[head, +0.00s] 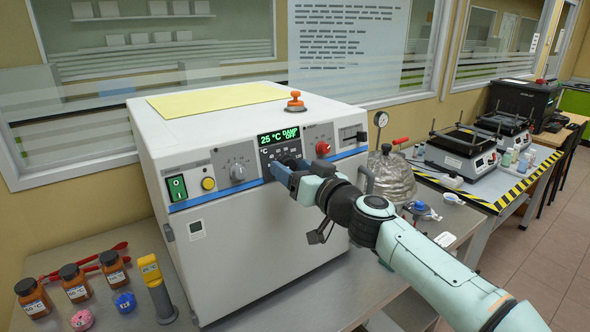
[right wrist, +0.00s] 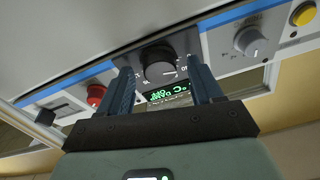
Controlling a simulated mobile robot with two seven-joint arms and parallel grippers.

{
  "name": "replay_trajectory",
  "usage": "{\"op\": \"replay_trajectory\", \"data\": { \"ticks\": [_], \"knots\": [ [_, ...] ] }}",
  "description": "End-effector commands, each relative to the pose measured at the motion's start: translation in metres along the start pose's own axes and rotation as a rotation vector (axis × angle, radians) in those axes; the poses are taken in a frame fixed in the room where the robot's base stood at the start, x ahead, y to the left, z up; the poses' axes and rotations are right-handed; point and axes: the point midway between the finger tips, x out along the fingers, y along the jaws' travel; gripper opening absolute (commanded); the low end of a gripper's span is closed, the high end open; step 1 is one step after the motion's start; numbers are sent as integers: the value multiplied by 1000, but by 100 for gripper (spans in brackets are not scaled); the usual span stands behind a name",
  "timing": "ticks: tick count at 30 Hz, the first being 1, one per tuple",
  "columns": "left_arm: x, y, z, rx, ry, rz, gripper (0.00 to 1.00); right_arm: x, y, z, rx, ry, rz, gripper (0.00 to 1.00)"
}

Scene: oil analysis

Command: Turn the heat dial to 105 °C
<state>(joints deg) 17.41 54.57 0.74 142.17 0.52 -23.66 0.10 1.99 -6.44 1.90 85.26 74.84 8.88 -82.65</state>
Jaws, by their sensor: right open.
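A large white oven-like machine (head: 245,225) stands on the bench. Its green display (head: 279,136) reads 25 °C and DAMP OFF. A black dial (right wrist: 160,66) with a white pointer line and numbers around it sits beside the display, seen upside down in the right wrist view. My right gripper (head: 286,174) is in front of the panel below the display and hides this dial in the head view. In the right wrist view its open fingers (right wrist: 160,78) stand on either side of the dial; contact cannot be told. My left gripper is not in view.
A grey dial (head: 238,172), a green switch (head: 177,188), a yellow button (head: 208,184) and a red knob (head: 322,148) are on the same panel.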

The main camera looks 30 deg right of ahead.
Motion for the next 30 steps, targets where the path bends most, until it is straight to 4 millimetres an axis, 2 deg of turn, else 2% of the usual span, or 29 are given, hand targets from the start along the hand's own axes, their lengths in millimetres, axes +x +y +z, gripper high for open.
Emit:
{"op": "replay_trajectory", "data": {
  "ticks": [1,6,17,30],
  "knots": [
    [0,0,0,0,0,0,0,0,0,0,0,0,0,65],
    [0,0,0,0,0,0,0,0,0,0,0,-1,0,10],
    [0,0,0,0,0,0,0,0,-1,0,38,1,6,9],
    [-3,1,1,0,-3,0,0,0,-4,0,327,15,63,9]
  ]
}}
